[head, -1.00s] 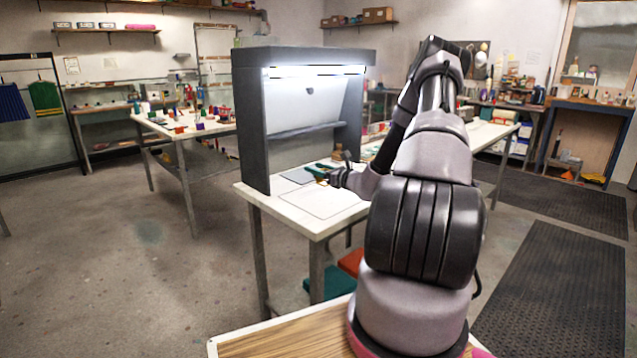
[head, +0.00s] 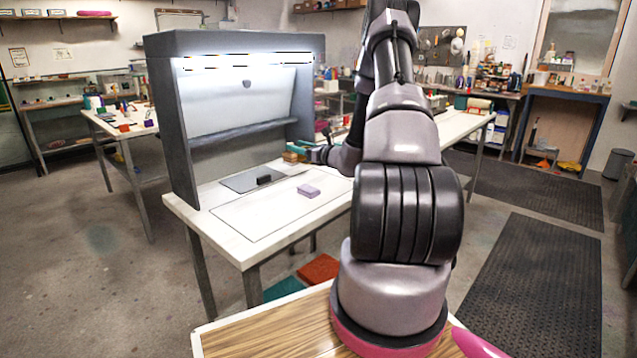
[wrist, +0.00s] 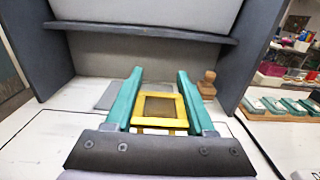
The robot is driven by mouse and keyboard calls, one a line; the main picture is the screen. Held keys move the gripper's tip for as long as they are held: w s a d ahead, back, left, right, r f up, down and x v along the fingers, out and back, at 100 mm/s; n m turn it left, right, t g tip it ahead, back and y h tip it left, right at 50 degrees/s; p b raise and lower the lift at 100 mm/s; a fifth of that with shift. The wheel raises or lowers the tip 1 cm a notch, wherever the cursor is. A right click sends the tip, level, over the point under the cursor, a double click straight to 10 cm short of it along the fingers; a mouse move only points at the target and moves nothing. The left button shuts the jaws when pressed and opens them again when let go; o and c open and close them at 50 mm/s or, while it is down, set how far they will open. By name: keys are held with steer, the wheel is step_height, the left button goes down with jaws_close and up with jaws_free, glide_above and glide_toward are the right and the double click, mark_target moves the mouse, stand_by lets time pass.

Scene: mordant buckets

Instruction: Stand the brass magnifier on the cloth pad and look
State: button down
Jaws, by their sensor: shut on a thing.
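My gripper (wrist: 160,80) has teal fingers in the wrist view and is shut on the brass magnifier (wrist: 180,110), a square yellow frame with a dark window. It holds it over the white bench top under the hood. In the head view, my gripper (head: 302,153) is small and the magnifier cannot be made out clearly. A flat grey sheet, apparently the cloth pad (head: 238,184), lies on the bench to the gripper's left. Its edge shows behind the left finger in the wrist view (wrist: 105,97). My gripper hides part of it there.
A black block (head: 264,179) is at the grey sheet, and a lavender block (head: 308,190) lies nearer. A wooden stamp (wrist: 207,84) stands right of my fingers. The hood's side wall (head: 172,130) and shelf (wrist: 140,31) bound the space. The bench front (head: 262,222) is clear.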

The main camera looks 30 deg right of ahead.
mark_target(301, 159)
steer(key=f, duration=0.3)
steer(key=d+f, duration=0.1)
steer(key=shift+w+f, duration=0.15)
steer(key=shift+f, duration=0.25)
steer(key=shift+a+f, duration=0.1)
steer(key=shift+f, duration=2.4)
steer(key=shift+f, duration=0.15)
steer(key=shift+c, duration=1.2)
jaws_free()
